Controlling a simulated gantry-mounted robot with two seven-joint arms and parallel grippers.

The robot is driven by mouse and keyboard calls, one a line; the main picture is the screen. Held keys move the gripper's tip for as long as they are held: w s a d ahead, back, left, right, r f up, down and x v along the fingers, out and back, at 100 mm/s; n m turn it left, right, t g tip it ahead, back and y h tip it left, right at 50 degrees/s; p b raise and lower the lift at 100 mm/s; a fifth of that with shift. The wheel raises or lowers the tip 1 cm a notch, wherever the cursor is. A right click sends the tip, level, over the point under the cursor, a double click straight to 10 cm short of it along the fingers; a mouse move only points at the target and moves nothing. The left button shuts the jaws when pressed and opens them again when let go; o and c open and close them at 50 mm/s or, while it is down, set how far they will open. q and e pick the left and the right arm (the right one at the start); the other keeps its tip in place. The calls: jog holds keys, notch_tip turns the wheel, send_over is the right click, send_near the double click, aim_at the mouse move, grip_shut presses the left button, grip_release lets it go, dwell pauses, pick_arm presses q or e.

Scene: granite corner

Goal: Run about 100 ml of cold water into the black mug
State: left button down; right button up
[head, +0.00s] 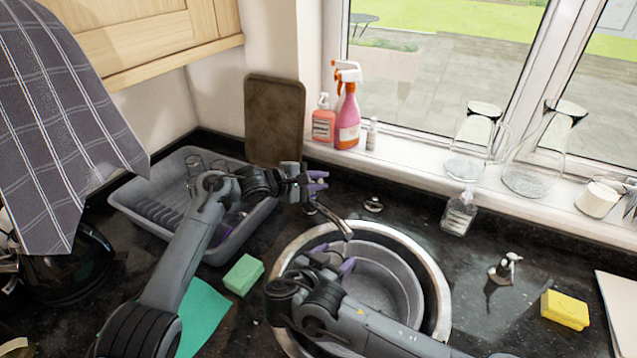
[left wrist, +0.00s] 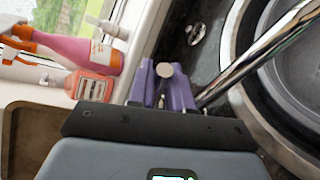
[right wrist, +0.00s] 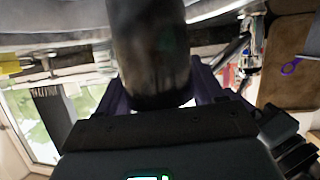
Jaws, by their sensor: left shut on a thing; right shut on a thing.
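My left gripper (head: 317,182) is at the base of the chrome tap (head: 333,216), behind the sink. In the left wrist view its purple fingers (left wrist: 163,88) are shut around a small round-topped tap handle (left wrist: 164,70). The tap's spout (left wrist: 262,52) reaches out over the sink. My right gripper (head: 334,257) is low over the sink, below the spout. In the right wrist view its fingers are shut on the black mug (right wrist: 150,50), a dark cylinder. The mug's inside is hidden, and in the head view I cannot make the mug out clearly. No water stream is visible.
A grey bowl (head: 404,283) sits in the round sink (head: 441,290). A green sponge (head: 243,274), a drying rack (head: 140,208) and a soap dispenser (head: 459,213) stand around it. Spray bottle (head: 348,122) and glass jugs line the sill. The right counter holds a yellow sponge (head: 565,310).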

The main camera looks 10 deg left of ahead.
pick_arm(q)
jog(key=c, duration=1.1)
grip_release()
jog(key=shift+s+a, duration=0.1)
jog(key=v, duration=1.2)
